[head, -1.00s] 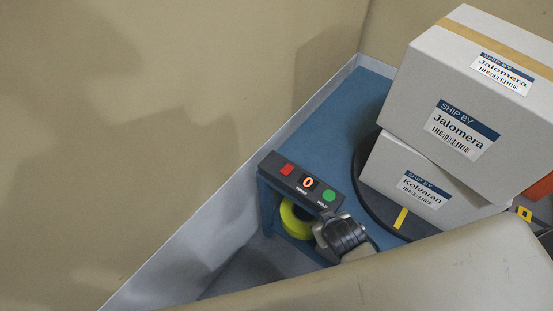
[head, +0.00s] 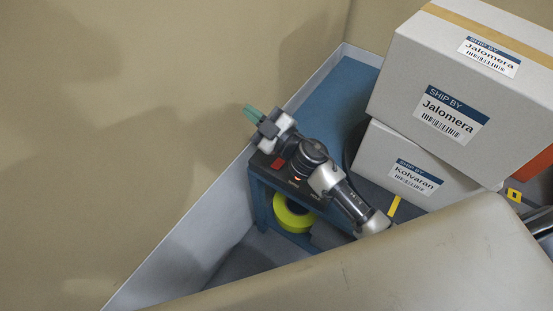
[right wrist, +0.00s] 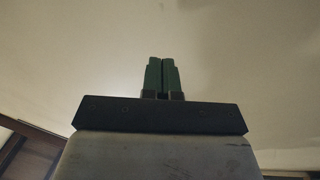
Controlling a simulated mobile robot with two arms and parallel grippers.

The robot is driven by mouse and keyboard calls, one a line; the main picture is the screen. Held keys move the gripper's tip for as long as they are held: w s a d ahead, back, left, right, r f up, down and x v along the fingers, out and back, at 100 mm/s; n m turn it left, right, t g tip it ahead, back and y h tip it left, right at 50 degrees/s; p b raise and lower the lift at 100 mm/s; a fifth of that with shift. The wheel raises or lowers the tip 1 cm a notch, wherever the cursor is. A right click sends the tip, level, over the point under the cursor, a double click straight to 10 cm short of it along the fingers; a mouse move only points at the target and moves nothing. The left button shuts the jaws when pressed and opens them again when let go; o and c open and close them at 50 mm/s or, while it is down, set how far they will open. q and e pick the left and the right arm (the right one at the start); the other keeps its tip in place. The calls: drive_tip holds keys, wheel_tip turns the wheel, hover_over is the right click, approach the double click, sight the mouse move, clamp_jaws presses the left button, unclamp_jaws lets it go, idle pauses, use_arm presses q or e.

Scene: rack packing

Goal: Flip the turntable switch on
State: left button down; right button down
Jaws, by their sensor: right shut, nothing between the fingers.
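The dark control panel (head: 259,159) sits on the near left corner of the blue bench. Its red button (head: 277,163) shows, with a small lit orange part beside it. My right arm crosses over the rest of the panel and hides the switch and the green button. My right gripper (head: 253,113) has green fingertips that are together and empty, beyond the panel and apart from it. They also show closed in the right wrist view (right wrist: 161,75), against a plain pale surface. The dark turntable (head: 350,150) is mostly hidden under the boxes. My left gripper is not in view.
A box labelled Jalomera (head: 398,75) rests on a box labelled Kolvaran (head: 375,160) on the turntable. A roll of yellow-green tape (head: 284,219) lies under the panel. A pale low wall (head: 222,190) runs along the left. A large beige surface (head: 350,265) covers the lower right.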

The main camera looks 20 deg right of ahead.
drive_tip(key=a+n+g+y, duration=0.4)
drive_tip(key=n+g+y, duration=0.1)
drive_tip(key=n+g, duration=0.15)
drive_tip(key=n+g+h, duration=0.6)
drive_tip(key=g+h, duration=0.7)
hover_over(275, 168)
drive_tip(key=w+d, duration=0.3)
drive_tip(key=d, duration=0.1)
wheel_tip(275, 168, down, 6)
drive_tip(key=shift+w+a+r, duration=0.1)
drive_tip(key=x, duration=1.4)
drive_tip(key=shift+b, duration=0.3)
